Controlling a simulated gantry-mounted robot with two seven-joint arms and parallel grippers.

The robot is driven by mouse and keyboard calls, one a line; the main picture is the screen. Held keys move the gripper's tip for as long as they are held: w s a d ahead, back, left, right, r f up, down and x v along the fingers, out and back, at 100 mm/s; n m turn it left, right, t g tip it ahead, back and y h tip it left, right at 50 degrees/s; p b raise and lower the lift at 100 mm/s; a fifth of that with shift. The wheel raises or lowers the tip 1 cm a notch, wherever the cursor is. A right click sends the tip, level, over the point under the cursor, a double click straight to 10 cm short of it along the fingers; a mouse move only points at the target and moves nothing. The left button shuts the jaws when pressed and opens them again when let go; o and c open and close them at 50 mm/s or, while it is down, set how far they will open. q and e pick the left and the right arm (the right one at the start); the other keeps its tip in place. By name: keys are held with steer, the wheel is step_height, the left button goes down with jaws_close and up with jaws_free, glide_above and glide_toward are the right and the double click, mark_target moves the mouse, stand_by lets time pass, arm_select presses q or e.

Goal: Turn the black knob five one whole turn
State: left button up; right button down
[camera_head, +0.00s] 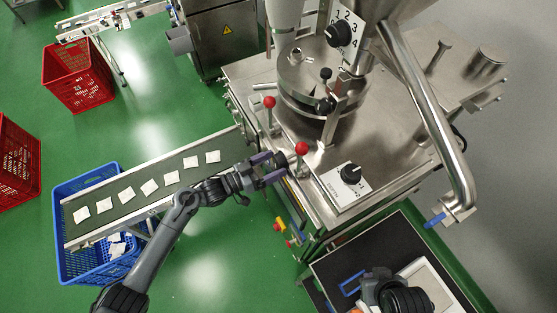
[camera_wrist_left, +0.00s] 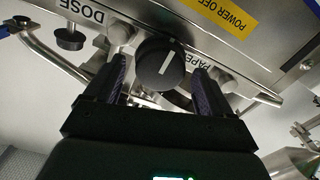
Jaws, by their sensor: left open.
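In the left wrist view, a round black knob (camera_wrist_left: 161,66) with a white pointer line sits on a metal panel, between the words DOSE and PAPER. The two fingers of my left gripper (camera_wrist_left: 159,80) are apart, one on each side of this knob; I cannot tell whether they touch it. In the head view my left gripper (camera_head: 268,172) is at the machine's left side, beside a red ball lever (camera_head: 302,149). More black knobs show there: one by the numbers 1 to 4 (camera_head: 340,34) and one on a white label plate (camera_head: 351,173). No knob is visibly marked five.
The conveyor (camera_head: 138,204) carries several teabags; its end is over a blue crate (camera_head: 70,268). Red crates (camera_head: 78,92) stand on the green floor at left. A second red lever (camera_head: 269,102) and a thick bent metal pipe (camera_head: 432,115) rise from the machine.

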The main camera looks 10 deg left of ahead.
arm_select(q)
steer(key=shift+x, duration=1.35)
steer(key=c, duration=1)
